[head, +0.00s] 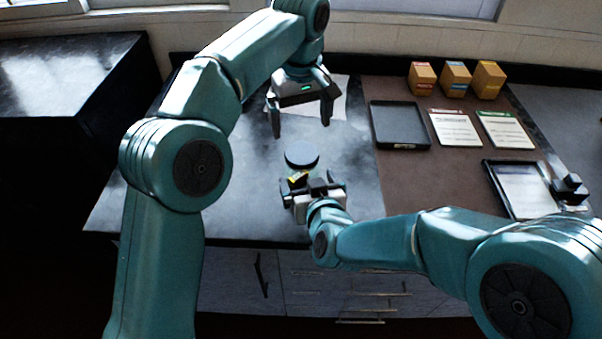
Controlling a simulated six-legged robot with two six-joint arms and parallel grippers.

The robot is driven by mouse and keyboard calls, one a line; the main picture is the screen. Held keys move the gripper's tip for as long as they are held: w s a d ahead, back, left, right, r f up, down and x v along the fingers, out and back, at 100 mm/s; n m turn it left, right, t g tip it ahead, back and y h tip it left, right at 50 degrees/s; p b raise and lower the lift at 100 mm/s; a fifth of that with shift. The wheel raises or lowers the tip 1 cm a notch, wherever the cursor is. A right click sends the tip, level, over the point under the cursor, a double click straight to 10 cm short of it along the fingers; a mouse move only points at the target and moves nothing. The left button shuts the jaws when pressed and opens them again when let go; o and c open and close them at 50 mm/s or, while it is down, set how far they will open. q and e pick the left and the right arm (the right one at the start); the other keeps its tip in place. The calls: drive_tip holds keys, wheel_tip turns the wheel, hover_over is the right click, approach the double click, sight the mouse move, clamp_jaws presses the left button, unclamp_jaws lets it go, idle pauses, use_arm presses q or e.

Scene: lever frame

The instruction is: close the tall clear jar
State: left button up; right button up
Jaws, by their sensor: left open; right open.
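A dark round lid-like disc (302,154) shows near the middle of the grey worktop. A small yellow patch (298,177) shows just below it in the picture. The clear wall of a jar is too faint to make out, so I cannot tell whether the disc sits on the jar. My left gripper (301,127) is open, pointing down, above and behind the disc in the picture. My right gripper (313,183) is open, low and in front of the disc, close by the yellow patch. I cannot tell whether it touches anything.
A black tray (400,126), white cards (454,128) and several small tan boxes (456,79) are on the brown mat (420,170) at right. A framed tablet-like panel (522,190) is at far right. The worktop (250,205) left of the disc is clear.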

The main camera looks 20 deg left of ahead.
drive_tip(key=x, duration=0.6)
drive_tip(key=shift+w+a+f, duration=0.1)
drive_tip(key=shift+w+f, duration=0.05)
drive_tip(key=shift+w, duration=0.15)
use_arm(q)
drive_tip(key=shift+w, duration=0.1)
use_arm(e)
drive_tip(key=shift+w+a+f, duration=0.15)
drive_tip(key=shift+w+a, duration=0.05)
drive_tip(key=shift+w, duration=0.1)
use_arm(q)
drive_tip(key=shift+w+d+f, duration=0.1)
use_arm(e)
drive_tip(key=shift+w+f, duration=0.1)
drive_tip(key=shift+w, duration=0.1)
drive_tip(key=shift+s, duration=0.1)
drive_tip(key=c, duration=1.8)
use_arm(q)
drive_tip(key=n, duration=0.4)
